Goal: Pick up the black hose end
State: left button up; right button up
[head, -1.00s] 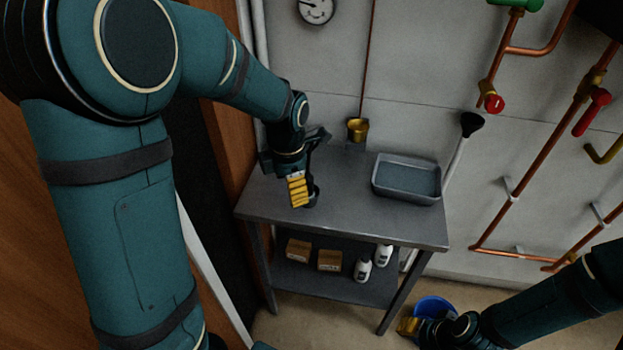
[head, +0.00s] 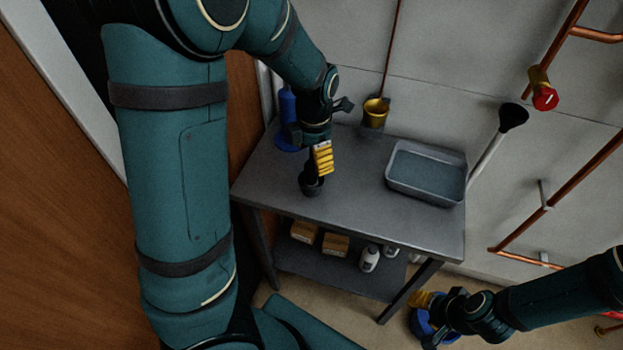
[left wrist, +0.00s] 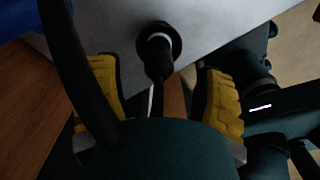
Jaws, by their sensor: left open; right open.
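The black hose end (head: 312,182) stands roughly upright on the grey table, in or on a round black base. In the left wrist view the hose end (left wrist: 158,52) shows beyond and between the yellow finger pads, with its dark ring against the tabletop. My left gripper (head: 322,158) is open just above and beside it in the head view; contact cannot be told. In the left wrist view the open jaws (left wrist: 160,100) have a pad on each side. My right gripper (head: 425,300) is open, low at the right, away from the table.
A grey tray (head: 428,196) sits on the table's right side. A yellow cup (head: 375,112) is at the wall, and a blue item (head: 287,105) stands behind my left gripper. Boxes (head: 335,244) and a white bottle (head: 369,258) are on the lower shelf. The tabletop front middle is clear.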

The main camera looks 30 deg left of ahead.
aim_at(311, 173)
pick_arm(q)
jog(key=shift+s+f, duration=0.15)
jog(key=shift+f, duration=0.6)
jog(key=f+b, duration=0.1)
jog(key=f, duration=0.1)
jog(key=f+b, duration=0.1)
jog(key=f, duration=0.1)
jog(key=shift+s+a+f, duration=0.15)
jog(key=shift+a+f, duration=0.05)
jog(key=shift+f, duration=0.1)
jog(key=shift+r, duration=0.1)
grip_shut()
